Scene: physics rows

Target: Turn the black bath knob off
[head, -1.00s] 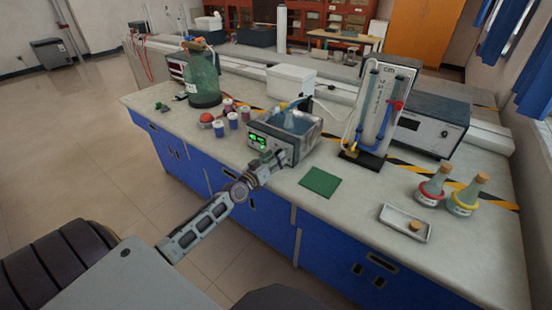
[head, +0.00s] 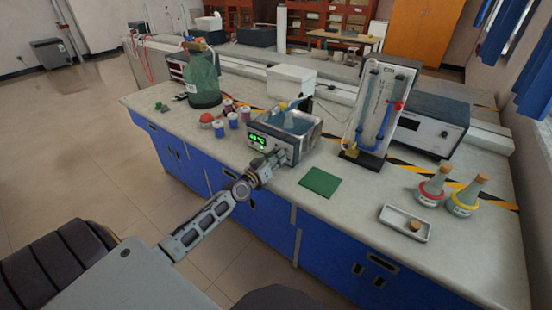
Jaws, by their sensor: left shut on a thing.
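The water bath (head: 303,143) is a grey metal box with an open basin of bluish water, standing near the front edge of the bench. Its front panel has a lit green display (head: 257,139). My left gripper (head: 281,157) is at the right part of that panel and shut on the black knob. The knob itself is hidden behind the fingers, so its angle does not show. My right gripper is out of view.
A green mat (head: 320,182) lies right of the bath. Small jars (head: 232,120) and a large green bottle (head: 204,80) stand left. A tube stand (head: 382,110), two corked flasks (head: 432,186) and a white tray (head: 405,222) are to the right.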

